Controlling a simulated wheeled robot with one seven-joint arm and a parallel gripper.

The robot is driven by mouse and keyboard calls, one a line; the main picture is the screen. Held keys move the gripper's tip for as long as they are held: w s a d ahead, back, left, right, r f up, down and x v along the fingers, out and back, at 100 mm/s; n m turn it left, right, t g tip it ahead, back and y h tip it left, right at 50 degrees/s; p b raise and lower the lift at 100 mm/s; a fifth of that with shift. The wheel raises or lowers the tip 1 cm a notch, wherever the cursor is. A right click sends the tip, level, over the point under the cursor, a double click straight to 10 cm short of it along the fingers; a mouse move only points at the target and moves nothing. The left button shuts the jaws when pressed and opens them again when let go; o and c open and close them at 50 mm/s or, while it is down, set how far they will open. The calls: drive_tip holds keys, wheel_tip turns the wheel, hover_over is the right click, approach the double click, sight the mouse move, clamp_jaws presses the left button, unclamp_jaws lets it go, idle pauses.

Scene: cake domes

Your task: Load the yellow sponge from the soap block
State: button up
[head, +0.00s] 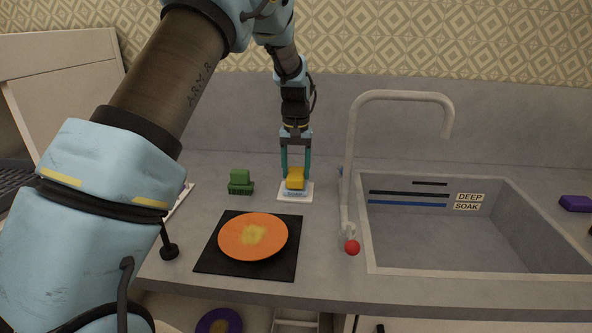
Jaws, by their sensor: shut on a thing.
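The yellow sponge (295,175) sits on the pale blue soap block (295,193), which rests on a white square base on the counter. My gripper (295,168) points straight down over the block, with its teal fingers on either side of the sponge. It is shut on the yellow sponge. The sponge appears to be touching the block or just above it; I cannot tell which.
An orange plate (266,243) with a yellowish smear lies on a black mat (213,262) in front. A green sponge (239,176) stands on a dark green block to the left. The beige tap (347,170) and sink (480,268) are right. A purple item (575,203) lies far right.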

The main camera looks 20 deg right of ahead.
sight(296, 173)
drive_tip(key=shift+f, duration=0.45)
drive_tip(key=shift+r, duration=0.1)
idle(0.4)
drive_tip(key=shift+r+p, duration=2.4)
drive_tip(key=shift+r, duration=1.1)
